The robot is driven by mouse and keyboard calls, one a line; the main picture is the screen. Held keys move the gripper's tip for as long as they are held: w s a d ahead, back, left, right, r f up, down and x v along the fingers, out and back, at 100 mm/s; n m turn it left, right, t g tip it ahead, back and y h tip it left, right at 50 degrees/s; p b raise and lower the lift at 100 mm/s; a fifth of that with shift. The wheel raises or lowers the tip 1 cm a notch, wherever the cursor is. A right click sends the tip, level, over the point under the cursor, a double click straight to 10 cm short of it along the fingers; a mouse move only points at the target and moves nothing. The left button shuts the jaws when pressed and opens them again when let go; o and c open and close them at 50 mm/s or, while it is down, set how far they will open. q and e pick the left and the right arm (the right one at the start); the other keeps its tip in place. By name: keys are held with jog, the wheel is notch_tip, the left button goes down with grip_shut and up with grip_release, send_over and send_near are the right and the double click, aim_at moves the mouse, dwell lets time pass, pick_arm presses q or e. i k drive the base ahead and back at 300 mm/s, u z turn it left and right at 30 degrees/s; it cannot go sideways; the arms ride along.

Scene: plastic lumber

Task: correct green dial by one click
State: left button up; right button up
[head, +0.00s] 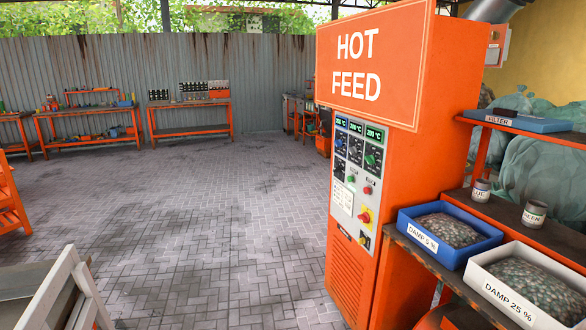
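The orange HOT FEED cabinet (385,210) stands right of the middle, with a grey control panel (343,196) on its front. The green dial (370,159) is at the upper right of the panel, under a small lit display (375,133). That display seems to read 200 °C; the dial's marks are too small to read. A blue dial (340,142) and a dark middle dial (355,150) sit to its left, each under its own display. Neither of my grippers is in view.
Blue (408,219) and white (478,270) trays of pellets are on the right shelf. The paved floor (220,230) left of the cabinet is clear.

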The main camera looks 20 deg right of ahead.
aim_at(371, 159)
jog(key=i, duration=2.1)
jog(key=z, duration=1.05)
